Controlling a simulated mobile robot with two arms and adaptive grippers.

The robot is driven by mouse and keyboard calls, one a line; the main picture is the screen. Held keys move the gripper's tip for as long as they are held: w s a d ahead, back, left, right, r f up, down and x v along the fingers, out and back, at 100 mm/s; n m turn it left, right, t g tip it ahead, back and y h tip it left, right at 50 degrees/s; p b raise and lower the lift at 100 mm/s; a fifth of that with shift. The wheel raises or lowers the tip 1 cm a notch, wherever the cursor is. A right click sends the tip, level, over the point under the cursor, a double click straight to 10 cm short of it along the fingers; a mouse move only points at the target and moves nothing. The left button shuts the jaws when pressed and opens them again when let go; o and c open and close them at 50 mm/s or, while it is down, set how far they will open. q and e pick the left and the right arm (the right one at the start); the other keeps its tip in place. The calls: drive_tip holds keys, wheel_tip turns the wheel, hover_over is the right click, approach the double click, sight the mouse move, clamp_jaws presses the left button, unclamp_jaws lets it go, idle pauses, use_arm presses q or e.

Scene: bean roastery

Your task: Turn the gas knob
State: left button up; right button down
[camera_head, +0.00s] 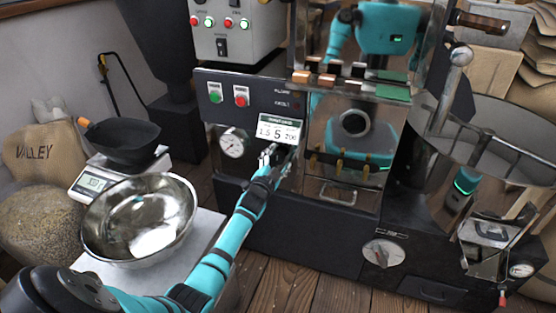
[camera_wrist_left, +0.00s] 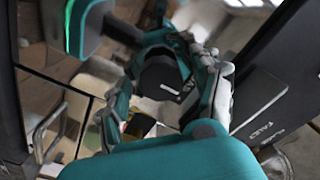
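A round silver knob (camera_head: 383,252) with a grip bar sits low on the roaster's black base, under a small label too small to read. I take it for the gas knob. My left gripper (camera_head: 273,153) is up and to the left of it, in front of the roaster by the white number plate, well apart from the knob. Its fingers look spread. In the left wrist view the left gripper (camera_wrist_left: 165,103) shows spread fingers. A dark round part lies between them in that picture; I cannot tell if it is a reflection. My right gripper is not in view.
The polished roaster front (camera_head: 345,135) mirrors my body. A gauge (camera_head: 232,146) and lit buttons are left of the gripper. A steel bowl (camera_head: 180,240) stands on a table below left. A round cooling bin (camera_head: 540,140) is at the right. Floor shows in front.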

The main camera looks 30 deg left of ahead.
use_arm(q)
drive_tip(key=v, duration=1.2)
idle(0.5)
